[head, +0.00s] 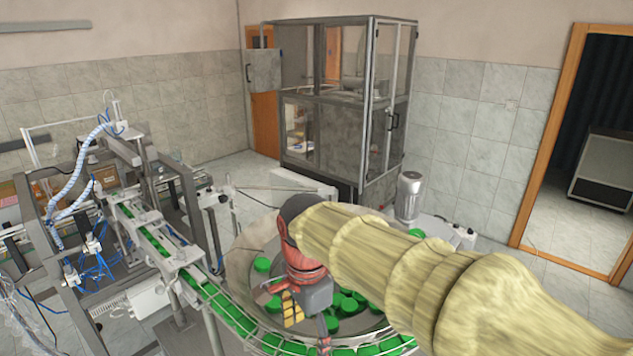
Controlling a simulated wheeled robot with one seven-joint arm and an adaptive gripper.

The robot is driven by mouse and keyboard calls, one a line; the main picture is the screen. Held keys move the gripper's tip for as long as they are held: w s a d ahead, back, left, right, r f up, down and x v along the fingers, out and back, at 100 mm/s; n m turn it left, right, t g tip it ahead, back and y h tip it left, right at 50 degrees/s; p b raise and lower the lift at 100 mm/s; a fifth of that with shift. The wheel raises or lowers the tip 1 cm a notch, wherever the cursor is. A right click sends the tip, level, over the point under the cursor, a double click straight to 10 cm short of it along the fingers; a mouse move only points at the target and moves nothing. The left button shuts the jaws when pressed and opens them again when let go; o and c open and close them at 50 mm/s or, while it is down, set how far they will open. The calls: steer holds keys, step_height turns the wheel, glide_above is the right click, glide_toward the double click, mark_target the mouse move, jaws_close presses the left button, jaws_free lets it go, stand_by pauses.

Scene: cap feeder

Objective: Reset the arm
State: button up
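My arm, in a yellowish sleeve, reaches from the right over the round metal feeder bowl (234,262). My gripper (296,311), below a red and dark wrist, hangs over the bowl in the head view. Its fingers are small and partly overlapped, so I cannot tell whether they are open or shut. I see no cap clearly held in it. Loose green caps (347,304) lie in the bowl, close behind and beside the gripper. Another green cap (262,264) lies at the bowl's left side. My arm hides the bowl's right part.
A conveyor (226,312) filled with green caps curves along the bowl's left and front. A frame machine (135,165) with hoses stands at left. A grey motor (409,196) stands behind the bowl. A glazed cabinet (340,145) is at the back; a doorway is at right.

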steer(key=s+d+f+n+t+b, duration=0.2)
steer(key=s+d+f+n+b, duration=0.3)
steer(key=d+f+b, duration=0.5)
steer(key=s+d+f+n+t+b, duration=0.3)
steer(key=s+d+f+n+b, duration=0.3)
steer(key=f+b, duration=0.8)
steer(key=s+d+b, duration=0.1)
steer(key=s+d, duration=0.2)
steer(key=d, duration=0.2)
steer(key=shift+f, duration=0.2)
